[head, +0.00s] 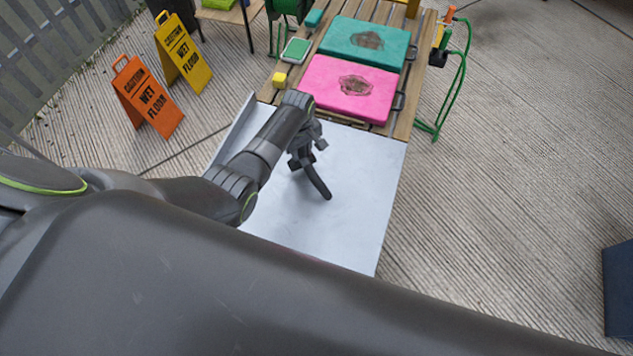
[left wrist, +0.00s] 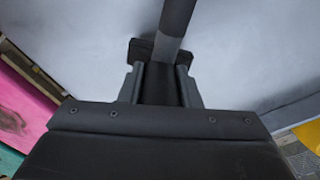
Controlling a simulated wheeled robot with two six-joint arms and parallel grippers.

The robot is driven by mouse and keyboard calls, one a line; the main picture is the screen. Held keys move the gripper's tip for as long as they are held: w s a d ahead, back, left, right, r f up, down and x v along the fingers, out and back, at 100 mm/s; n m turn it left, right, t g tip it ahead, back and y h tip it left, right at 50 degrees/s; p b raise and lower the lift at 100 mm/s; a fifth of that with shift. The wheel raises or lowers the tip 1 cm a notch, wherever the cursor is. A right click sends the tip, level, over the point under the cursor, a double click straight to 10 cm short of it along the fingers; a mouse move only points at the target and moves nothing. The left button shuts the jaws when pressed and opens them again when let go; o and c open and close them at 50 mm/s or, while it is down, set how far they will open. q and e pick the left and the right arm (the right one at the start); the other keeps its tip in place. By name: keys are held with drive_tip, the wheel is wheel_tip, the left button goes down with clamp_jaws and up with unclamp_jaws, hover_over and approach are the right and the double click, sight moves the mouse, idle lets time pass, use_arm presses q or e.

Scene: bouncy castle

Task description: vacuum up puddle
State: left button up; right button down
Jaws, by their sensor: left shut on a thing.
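My left gripper (head: 304,155) is over the pale grey sheet (head: 350,215) in the head view. It is shut on a dark tube-like tool (head: 319,184), which looks like a vacuum wand or hose. The tool points down and toward the front, over the sheet; I cannot tell whether its tip touches it. In the left wrist view my gripper's fingers (left wrist: 160,85) close around the tool, and its dark shaft with a grey band (left wrist: 174,25) runs up out of the picture. I cannot make out a puddle on the sheet. My right gripper is not in view.
Behind the sheet, a slatted wooden table (head: 403,120) bears a pink pad (head: 325,75) and a teal pad (head: 340,38), each darkly stained. Orange (head: 148,95) and yellow (head: 183,52) wet-floor signs stand left. Open floor lies right.

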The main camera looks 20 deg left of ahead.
use_arm(q)
wheel_tip(320, 180, up, 3)
drive_tip(key=shift+r+p, duration=0.1)
drive_tip(key=shift+p, duration=1.15)
drive_tip(key=shift+r, duration=0.9)
drive_tip(key=shift+s, duration=0.1)
